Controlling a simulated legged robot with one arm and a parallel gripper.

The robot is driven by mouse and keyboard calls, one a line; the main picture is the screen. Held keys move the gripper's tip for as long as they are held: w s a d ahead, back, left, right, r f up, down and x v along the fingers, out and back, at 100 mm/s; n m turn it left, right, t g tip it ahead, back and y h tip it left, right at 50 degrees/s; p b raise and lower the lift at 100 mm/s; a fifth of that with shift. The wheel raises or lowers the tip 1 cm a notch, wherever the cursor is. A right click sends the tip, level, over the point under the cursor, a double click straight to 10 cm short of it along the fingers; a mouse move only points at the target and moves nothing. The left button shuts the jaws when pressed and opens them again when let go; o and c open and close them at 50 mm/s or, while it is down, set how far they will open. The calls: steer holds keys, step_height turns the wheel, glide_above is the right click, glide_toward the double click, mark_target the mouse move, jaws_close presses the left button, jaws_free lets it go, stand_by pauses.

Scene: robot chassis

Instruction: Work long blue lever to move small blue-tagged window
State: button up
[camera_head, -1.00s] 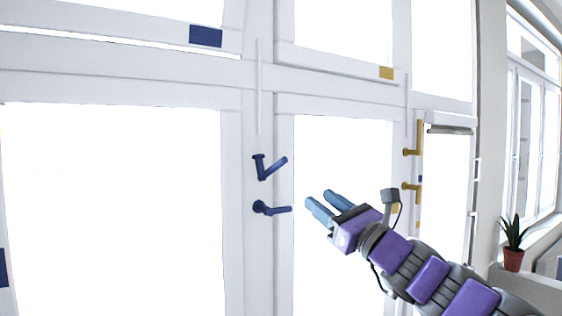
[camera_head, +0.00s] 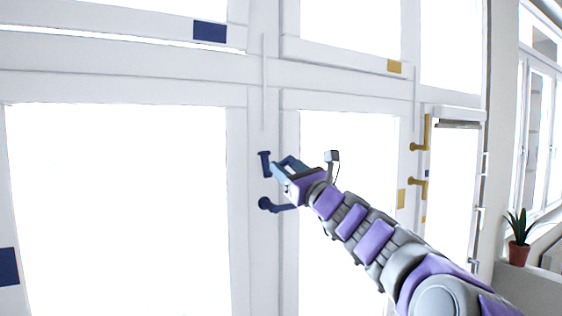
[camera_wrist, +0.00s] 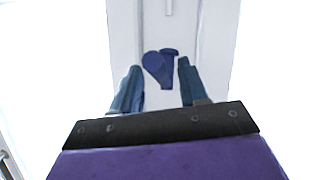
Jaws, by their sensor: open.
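The long blue lever (camera_head: 265,163) is the upper of two blue handles on the white frame post, below a thin vertical rod. My gripper (camera_head: 281,166) is open at its right and hides part of it in the head view. In the wrist view, a blue lever (camera_wrist: 160,67) lies between the two spread blue fingers (camera_wrist: 157,85), just beyond their tips. I cannot tell whether they touch it. The small upper window has a blue tag (camera_head: 209,32) on its lower rail and looks closed.
A lower blue handle (camera_head: 275,205) sits just under my gripper. Yellow handles (camera_head: 419,183) and yellow tags are on the frame to the right. Another blue tag (camera_head: 8,267) is at the far left. A potted plant (camera_head: 519,252) stands at the right.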

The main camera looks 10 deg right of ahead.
steer(key=shift+x, duration=1.2)
steer(key=shift+c, duration=0.3)
jaws_close()
